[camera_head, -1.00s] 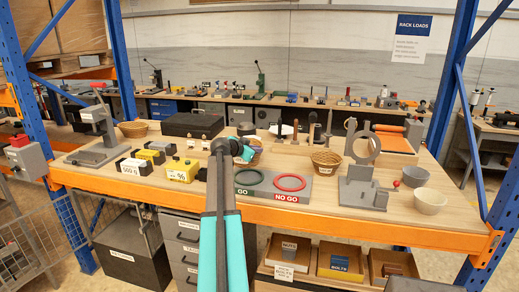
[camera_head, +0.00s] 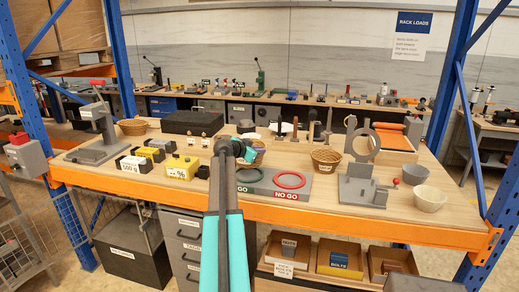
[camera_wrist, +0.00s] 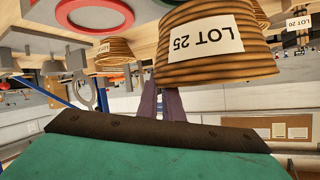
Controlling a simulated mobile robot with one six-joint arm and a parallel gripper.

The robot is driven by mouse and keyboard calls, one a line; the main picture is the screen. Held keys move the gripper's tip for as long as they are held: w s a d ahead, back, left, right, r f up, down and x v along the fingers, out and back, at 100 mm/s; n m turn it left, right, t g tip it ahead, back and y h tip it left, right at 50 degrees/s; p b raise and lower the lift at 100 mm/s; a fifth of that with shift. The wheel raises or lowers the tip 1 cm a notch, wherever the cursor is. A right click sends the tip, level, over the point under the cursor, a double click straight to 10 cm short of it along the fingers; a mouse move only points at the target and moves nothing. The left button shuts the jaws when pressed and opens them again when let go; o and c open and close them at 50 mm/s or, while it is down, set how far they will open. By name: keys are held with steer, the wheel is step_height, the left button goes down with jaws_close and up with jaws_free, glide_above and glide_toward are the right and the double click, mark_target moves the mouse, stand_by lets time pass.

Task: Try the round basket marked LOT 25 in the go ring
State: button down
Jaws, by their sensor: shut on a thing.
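The round wicker basket marked LOT 25 (camera_wrist: 210,45) shows large and upside down in the wrist view, its label facing the camera. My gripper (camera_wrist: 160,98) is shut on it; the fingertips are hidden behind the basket. In the head view the basket (camera_head: 259,152) is partly hidden behind my gripper (camera_head: 243,150), just behind the go/no-go plate. The green go ring (camera_head: 249,184) lies flat and empty at the plate's left. The red no-go ring (camera_head: 289,188) lies at its right.
Another wicker basket (camera_head: 325,160) stands right of the plate, and one (camera_head: 133,127) at the back left. Yellow and black weights (camera_head: 182,168) stand left of my arm. A grey upright ring stand (camera_head: 358,187) and a pale bowl (camera_head: 429,199) are at the right.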

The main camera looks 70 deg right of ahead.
steer(key=shift+f+b, duration=1.45)
steer(key=shift+f, duration=1.3)
steer(key=shift+f+b, duration=0.25)
steer(key=shift+b, duration=0.05)
steer(key=c, duration=1.8)
jaws_free()
steer(key=shift+c, duration=0.2)
steer(key=shift+a, duration=0.1)
steer(key=b+v, duration=0.4)
steer(key=v, duration=0.9)
steer(key=shift+a+r, duration=0.15)
steer(key=shift+a, duration=0.1)
steer(key=shift+w, duration=0.1)
